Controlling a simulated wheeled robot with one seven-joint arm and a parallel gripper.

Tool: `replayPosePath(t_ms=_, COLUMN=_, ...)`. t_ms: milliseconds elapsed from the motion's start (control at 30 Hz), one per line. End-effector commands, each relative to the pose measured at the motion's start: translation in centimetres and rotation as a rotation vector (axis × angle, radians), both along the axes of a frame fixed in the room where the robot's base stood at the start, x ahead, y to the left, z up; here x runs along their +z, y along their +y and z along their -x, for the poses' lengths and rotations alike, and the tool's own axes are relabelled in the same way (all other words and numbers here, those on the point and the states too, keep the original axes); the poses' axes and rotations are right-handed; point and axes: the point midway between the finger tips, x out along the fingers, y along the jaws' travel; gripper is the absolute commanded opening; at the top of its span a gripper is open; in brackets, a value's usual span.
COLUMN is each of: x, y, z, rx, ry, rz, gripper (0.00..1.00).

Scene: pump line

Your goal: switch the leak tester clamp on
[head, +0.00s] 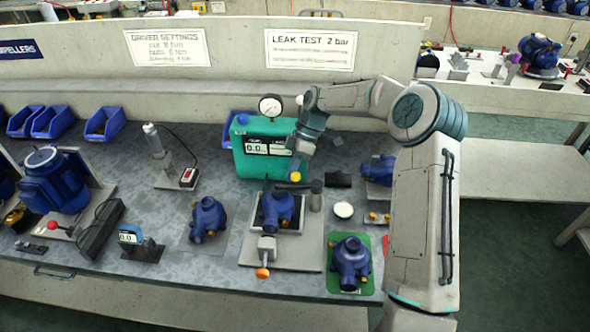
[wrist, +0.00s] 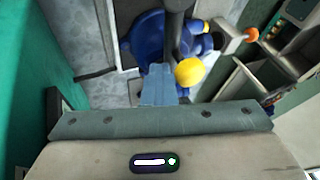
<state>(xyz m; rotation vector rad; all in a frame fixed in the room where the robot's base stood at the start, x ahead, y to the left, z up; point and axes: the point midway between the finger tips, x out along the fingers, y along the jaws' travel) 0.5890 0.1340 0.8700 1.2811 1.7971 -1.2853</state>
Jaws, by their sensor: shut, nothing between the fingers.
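The teal leak tester (head: 240,163) stands on the bench with a round gauge on top and a display on its front. In front of it, a blue pump (head: 277,210) sits in a pale fixture. A dark clamp arm (head: 311,187) reaches over the pump from its right post, with a yellow knob (head: 295,177) near it. My gripper (head: 297,157) is shut and empty, just above the yellow knob in the head view. In the wrist view its fingers (wrist: 160,85) lie close beside the yellow knob (wrist: 190,72); I cannot tell whether they touch.
An orange-tipped handle (head: 262,273) is at the fixture's front. Blue pumps stand left (head: 208,217) and on a green mat at right (head: 351,258). A white round lid (head: 343,210) lies to the right. The tester's teal side wall (wrist: 20,60) is close in the wrist view.

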Motion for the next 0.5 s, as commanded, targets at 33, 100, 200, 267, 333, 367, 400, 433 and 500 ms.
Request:
replayPosePath(t_ms=33, x=-0.02, y=0.09, z=0.12, rx=0.003, ry=0.003, rz=-0.001, gripper=0.0)
replayPosePath(t_ms=100, x=-0.03, y=0.1, z=0.14, rx=0.003, ry=0.004, rz=-0.001, gripper=0.0)
replayPosePath(t_ms=200, x=-0.02, y=0.11, z=0.14, rx=0.003, ry=0.004, rz=-0.001, gripper=0.0)
replayPosePath(t_ms=267, x=-0.03, y=0.11, z=0.15, rx=0.003, ry=0.004, rz=-0.001, gripper=0.0)
replayPosePath(t_ms=333, x=-0.01, y=0.1, z=0.14, rx=0.002, ry=0.005, rz=0.0, gripper=0.0)
replayPosePath(t_ms=367, x=0.03, y=0.08, z=0.12, rx=0.002, ry=0.005, rz=0.0, gripper=0.0)
replayPosePath(t_ms=400, x=0.16, y=0.03, z=0.06, rx=0.002, ry=0.005, rz=0.0, gripper=0.0)
replayPosePath(t_ms=433, x=0.31, y=-0.04, z=-0.02, rx=0.001, ry=0.004, rz=-0.001, gripper=0.0)
replayPosePath(t_ms=500, x=0.89, y=-0.32, z=-0.35, rx=-0.001, ry=0.001, rz=-0.001, gripper=0.0)
